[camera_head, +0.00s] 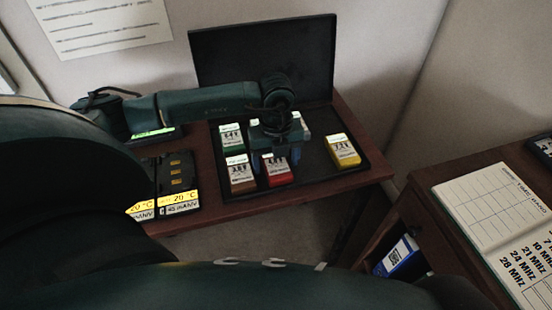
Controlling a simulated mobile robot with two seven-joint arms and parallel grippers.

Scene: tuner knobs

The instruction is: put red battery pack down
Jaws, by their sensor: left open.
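The red battery pack (279,176) stands in the black tray (318,184) on the brown table, in the front row, just right of a brown pack. Its top carries a white label. My left gripper (264,160) is over the tray, pointing down, with its fingers just behind and around the upper part of the red pack. It is open. The gripper body hides part of the tray and at least one pack behind it. My right gripper is not in view.
A brown pack (240,178), a green pack (231,139) and a yellow pack (343,151) also stand in the tray. A black charger (175,178) sits to its left. The raised black lid (290,55) is behind. A blue pack (398,258) lies lower right.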

